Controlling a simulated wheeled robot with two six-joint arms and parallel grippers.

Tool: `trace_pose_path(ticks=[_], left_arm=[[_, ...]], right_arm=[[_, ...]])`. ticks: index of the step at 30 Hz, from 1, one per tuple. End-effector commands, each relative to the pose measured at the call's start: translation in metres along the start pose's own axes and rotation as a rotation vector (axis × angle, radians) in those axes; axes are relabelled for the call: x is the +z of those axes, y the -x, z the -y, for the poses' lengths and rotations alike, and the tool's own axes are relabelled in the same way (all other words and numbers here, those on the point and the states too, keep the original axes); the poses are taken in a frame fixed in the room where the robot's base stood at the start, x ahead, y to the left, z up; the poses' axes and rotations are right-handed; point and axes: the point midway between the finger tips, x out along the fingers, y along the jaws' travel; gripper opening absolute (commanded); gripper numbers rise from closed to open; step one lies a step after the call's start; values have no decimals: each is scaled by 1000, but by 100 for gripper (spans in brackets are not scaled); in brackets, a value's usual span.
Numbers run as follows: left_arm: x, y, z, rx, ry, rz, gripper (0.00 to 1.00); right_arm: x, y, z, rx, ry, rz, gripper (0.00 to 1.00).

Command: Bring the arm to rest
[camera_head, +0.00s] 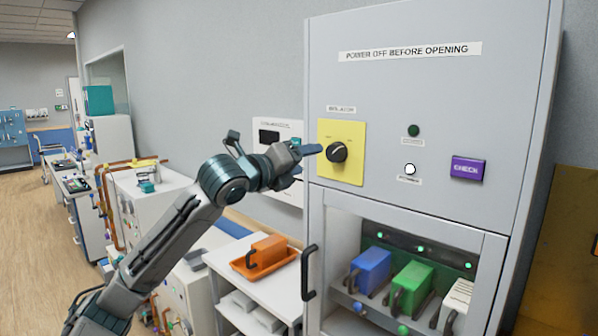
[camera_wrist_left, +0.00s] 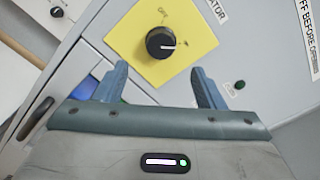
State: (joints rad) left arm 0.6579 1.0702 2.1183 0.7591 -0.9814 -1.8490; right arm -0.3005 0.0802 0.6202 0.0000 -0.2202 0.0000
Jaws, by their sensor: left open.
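My left arm comes in from the left in the head view. Its gripper (camera_head: 308,158) is raised in front of the grey cabinet (camera_head: 400,110), just left of the black rotary knob (camera_head: 337,152) on a yellow plate (camera_head: 341,174). In the left wrist view the left gripper (camera_wrist_left: 158,85) is open and empty. The knob (camera_wrist_left: 161,43) shows beyond and between its fingertips, apart from them, with its white mark pointing right. My right gripper is not in view.
Below the knob is a cabinet bay with a black handle (camera_head: 308,272) and blue (camera_head: 370,272), green (camera_head: 411,285) and white modules. A purple CHECK button (camera_head: 467,168) is to the right. An orange block (camera_head: 268,248) sits in a tray on a white cart. Floor at left is open.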

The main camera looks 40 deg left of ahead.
Motion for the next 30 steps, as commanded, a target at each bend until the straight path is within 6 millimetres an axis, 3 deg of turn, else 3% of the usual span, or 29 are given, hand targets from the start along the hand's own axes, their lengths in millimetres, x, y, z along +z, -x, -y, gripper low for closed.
trace_pose_path(ticks=[6, 24, 27, 30], left_arm=[[-1, 8, 0, 0, 0, -2, 63], [-2, 8, 0, 1, 5, -4, 63], [-19, 3, -10, 20, 49, -24, 63], [-61, -5, -35, 73, 165, -70, 63]], right_arm=[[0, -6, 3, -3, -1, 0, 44], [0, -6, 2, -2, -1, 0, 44], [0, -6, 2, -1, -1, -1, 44], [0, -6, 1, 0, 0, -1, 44]])
